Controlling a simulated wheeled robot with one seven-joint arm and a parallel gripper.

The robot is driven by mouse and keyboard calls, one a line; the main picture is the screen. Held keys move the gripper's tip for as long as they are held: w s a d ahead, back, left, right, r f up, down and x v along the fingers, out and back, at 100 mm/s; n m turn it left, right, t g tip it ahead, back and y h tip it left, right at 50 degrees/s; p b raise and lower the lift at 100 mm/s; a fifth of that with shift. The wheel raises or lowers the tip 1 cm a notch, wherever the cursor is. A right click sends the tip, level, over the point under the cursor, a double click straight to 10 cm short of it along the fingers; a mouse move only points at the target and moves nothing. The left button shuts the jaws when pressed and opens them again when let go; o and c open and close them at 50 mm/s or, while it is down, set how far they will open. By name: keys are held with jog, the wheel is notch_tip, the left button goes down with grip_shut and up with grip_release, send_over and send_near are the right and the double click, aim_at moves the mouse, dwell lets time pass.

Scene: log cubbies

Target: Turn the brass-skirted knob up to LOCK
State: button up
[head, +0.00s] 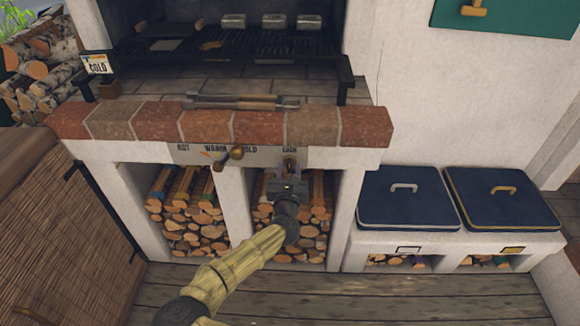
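A pale control strip (265,156) under the brick ledge carries the words HOT, WARM, COLD and LOCK. A small knob with a brass-coloured part (289,163) sits just below the word LOCK. My gripper (288,178) is right in front of this knob, at its lower edge, and hides part of it. Whether the fingers touch or hold the knob cannot be told. The finger gap is too small and covered to read. The knob's pointer direction is not clear.
A dark handle with a brass end (229,157) sticks out left of my gripper. The brick ledge (260,126) overhangs the strip, with tongs (243,102) on it. Log cubbies (187,212) lie below. Blue-lidded bins (408,197) stand right. A woven cabinet (65,240) stands left.

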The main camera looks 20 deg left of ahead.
jog(key=shift+s, duration=0.1)
jog(key=v, duration=0.6)
jog(key=shift+s, duration=0.4)
